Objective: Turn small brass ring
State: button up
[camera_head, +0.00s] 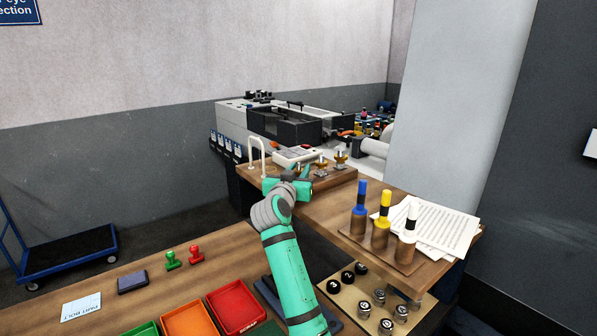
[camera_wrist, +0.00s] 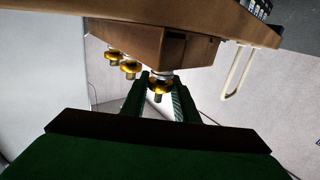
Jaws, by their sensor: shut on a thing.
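Three brass-coloured ring-like fittings stick out in a row from a wooden block in the wrist view: the far one (camera_wrist: 112,56), the middle one (camera_wrist: 130,68) and the near one (camera_wrist: 159,88). My gripper (camera_wrist: 160,82) has its two green fingers on either side of the near fitting and is shut on it. In the head view my gripper (camera_head: 290,184) is at the left end of the wooden block (camera_head: 335,181). Two brass fittings (camera_head: 321,165) (camera_head: 341,157) show to its right; the held one is hidden there. I cannot tell the sizes apart.
A pale arched handle (camera_head: 257,155) stands left of my gripper. Blue, yellow and white-topped bottles (camera_head: 380,220) stand on the bench's right, beside papers (camera_head: 437,228). A dark-windowed machine (camera_head: 285,125) is behind. Trays (camera_head: 235,307) and stamps (camera_head: 196,255) lie in front.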

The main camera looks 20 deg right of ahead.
jog(key=m+g+h, duration=0.3)
jog(key=h, duration=0.1)
jog(key=shift+w+a+m+g, duration=0.15)
jog(key=shift+a+m+g, duration=0.1)
jog(key=shift+m+g, duration=0.05)
jog(key=shift+d+r+m+g+h, duration=0.1)
jog(key=shift+d+m+g+h, duration=0.05)
jog(key=shift+m+g+h, duration=1.5)
jog(key=shift+g+y, duration=0.25)
jog(key=shift+g, duration=0.2)
jog(key=o, duration=1.1)
jog(key=shift+c, duration=0.2)
jog(key=v, duration=1.1)
